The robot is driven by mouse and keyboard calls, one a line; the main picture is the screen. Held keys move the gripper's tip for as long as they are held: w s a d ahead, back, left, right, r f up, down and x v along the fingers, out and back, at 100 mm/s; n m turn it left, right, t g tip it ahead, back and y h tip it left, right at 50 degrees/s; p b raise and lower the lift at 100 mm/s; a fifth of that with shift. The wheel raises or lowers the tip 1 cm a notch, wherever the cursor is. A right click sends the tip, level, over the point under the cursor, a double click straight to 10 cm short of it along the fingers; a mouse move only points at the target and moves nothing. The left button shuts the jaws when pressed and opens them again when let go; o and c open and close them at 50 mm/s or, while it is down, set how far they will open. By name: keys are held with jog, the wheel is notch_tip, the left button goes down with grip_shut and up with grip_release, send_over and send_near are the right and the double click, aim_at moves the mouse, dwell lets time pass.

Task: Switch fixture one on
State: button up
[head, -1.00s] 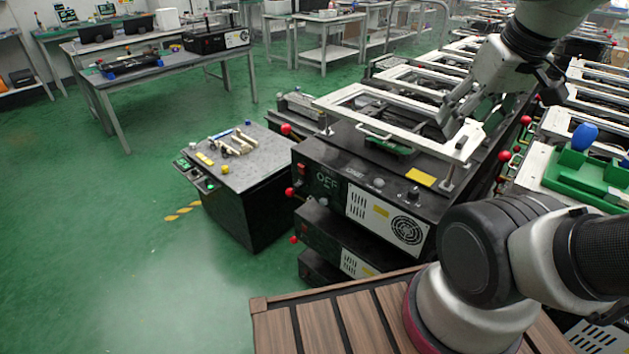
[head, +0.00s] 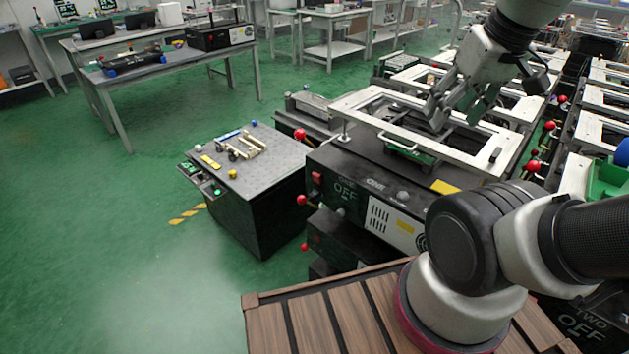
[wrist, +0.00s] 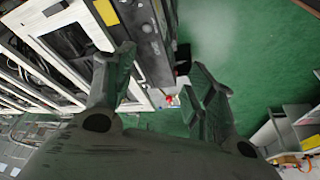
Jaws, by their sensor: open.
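Fixture one (head: 400,205) is a black box labelled ONE, with a panel reading OFF and a red rocker switch (head: 316,178) on its front. A white rectangular frame (head: 365,100) with a front handle (head: 397,142) sits raised over its top. Red ball knobs stick out at its left, one near the top back corner (head: 300,134) and one lower at the front (head: 302,200). My gripper (head: 455,112) is open and empty above the white frame, fingers pointing down. In the wrist view my gripper (wrist: 163,75) shows two parted fingers, with a small red knob (wrist: 169,99) beyond them.
A low black cabinet (head: 255,215) with loose parts on top stands left of the fixture. More framed fixtures (head: 605,100) line the right and back. A fixture labelled TWO is at the bottom right, partly behind my arm. Green floor at left is open.

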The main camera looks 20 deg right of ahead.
jog(key=shift+a, duration=0.2)
jog(key=c, duration=0.3)
jog(key=w+a+f+n+g, duration=0.2)
jog(key=a+f, duration=0.1)
jog(key=w+a+f+g, duration=0.1)
jog(key=f, duration=0.1)
jog(key=shift+a+f+n, duration=0.15)
jog(key=shift+a+n, duration=0.1)
jog(key=shift+n, duration=0.15)
grip_shut()
jog(key=w+a+f+n+h, duration=0.3)
jog(key=w+a+f+n, duration=0.25)
jog(key=f, duration=0.35)
jog(key=w+a+f+n+t+h, duration=0.1)
jog(key=w+a+f+n+h, duration=0.35)
jog(key=a+f+n, duration=0.35)
jog(key=w+a+f+n+h, duration=0.35)
jog(key=w+a+f, duration=0.2)
jog(key=f, duration=0.45)
jog(key=w+a+f+n+t+y, duration=0.1)
jog(key=w+a+n+t, duration=0.2)
jog(key=w, duration=0.4)
jog(key=shift+a+n+t+y, duration=0.3)
jog(key=shift+a+n+t, duration=0.1)
jog(key=shift+a+n, duration=0.45)
